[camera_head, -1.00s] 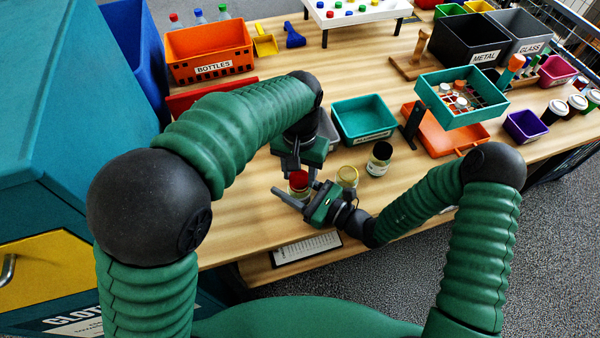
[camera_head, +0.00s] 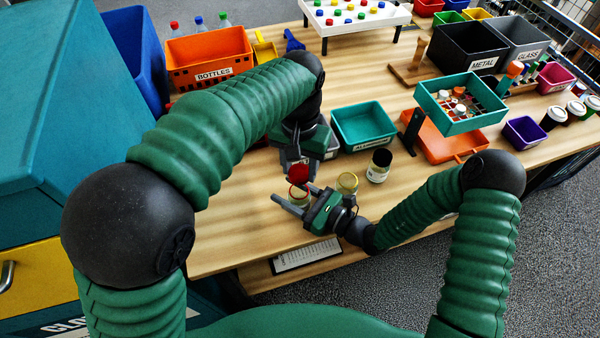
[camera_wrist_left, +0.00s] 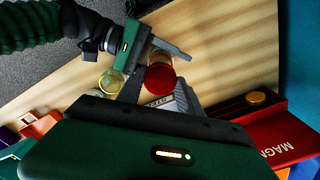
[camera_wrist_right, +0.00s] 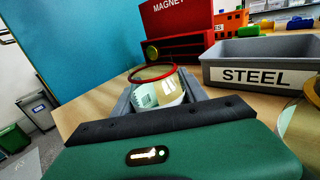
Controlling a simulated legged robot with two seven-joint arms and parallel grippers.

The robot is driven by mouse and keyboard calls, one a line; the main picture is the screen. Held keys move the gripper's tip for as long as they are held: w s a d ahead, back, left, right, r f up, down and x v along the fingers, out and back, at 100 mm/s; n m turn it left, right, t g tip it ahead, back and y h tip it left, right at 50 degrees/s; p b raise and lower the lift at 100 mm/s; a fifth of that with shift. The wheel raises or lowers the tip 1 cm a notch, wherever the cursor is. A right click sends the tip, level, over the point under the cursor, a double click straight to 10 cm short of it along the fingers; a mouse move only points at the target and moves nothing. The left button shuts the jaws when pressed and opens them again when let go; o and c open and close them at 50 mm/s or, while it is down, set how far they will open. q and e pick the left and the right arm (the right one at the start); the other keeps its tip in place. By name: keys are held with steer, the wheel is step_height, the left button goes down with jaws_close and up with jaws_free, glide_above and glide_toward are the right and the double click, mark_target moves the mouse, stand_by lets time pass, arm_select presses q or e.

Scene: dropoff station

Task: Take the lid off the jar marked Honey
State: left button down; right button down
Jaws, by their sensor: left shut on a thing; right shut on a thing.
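A glass jar (camera_head: 299,198) stands near the table's front edge. My right gripper (camera_head: 297,199) is shut around its body. In the right wrist view the jar (camera_wrist_right: 158,92) shows a red ring at its top and a pale label too unclear to read. My left gripper (camera_head: 297,166) is shut on a red lid (camera_head: 299,174), just above the jar. The red lid also shows in the left wrist view (camera_wrist_left: 160,78). In the head view the lid appears apart from the jar's rim. No Honey marking is readable.
A jar with a yellowish top (camera_head: 347,183) and a dark-topped jar (camera_head: 380,165) stand to the right. A teal bin (camera_head: 363,125) is behind them. An orange bottle crate (camera_head: 210,58) is at the back left. Bare table lies left of the held jar.

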steer(key=c, duration=0.5)
jaws_free()
